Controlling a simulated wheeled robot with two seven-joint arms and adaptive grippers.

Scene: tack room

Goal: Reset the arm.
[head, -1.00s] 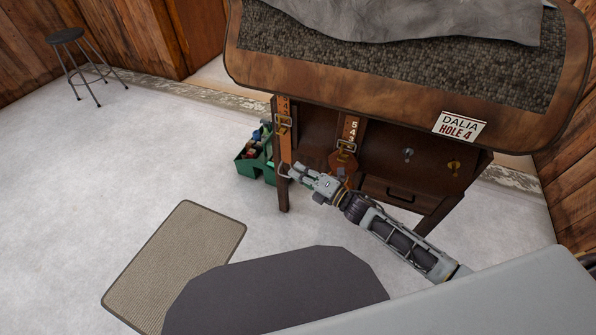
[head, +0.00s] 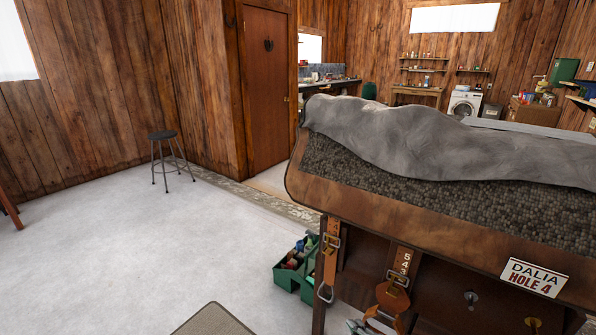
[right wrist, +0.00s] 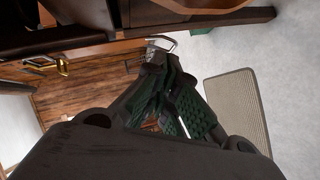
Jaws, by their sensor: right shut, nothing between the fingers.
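My right gripper (head: 358,326) only just shows at the bottom edge of the head view, low in front of the saddle stand. In the right wrist view, its dark fingers with green pads (right wrist: 160,72) come together at the tips, shut and empty. A metal ring (right wrist: 163,42) shows just beyond the fingertips; I cannot tell whether they touch. The rest of my right arm is out of the head view. My left gripper is in neither current view.
The wooden stand (head: 365,213) carries a grey cover (head: 440,145), hanging leather straps (head: 330,252) and a name sign (head: 534,277). A green tote (head: 287,277) stands beside it. A mat (head: 213,320) lies in front. A stool (head: 165,150) stands far left; the floor between is clear.

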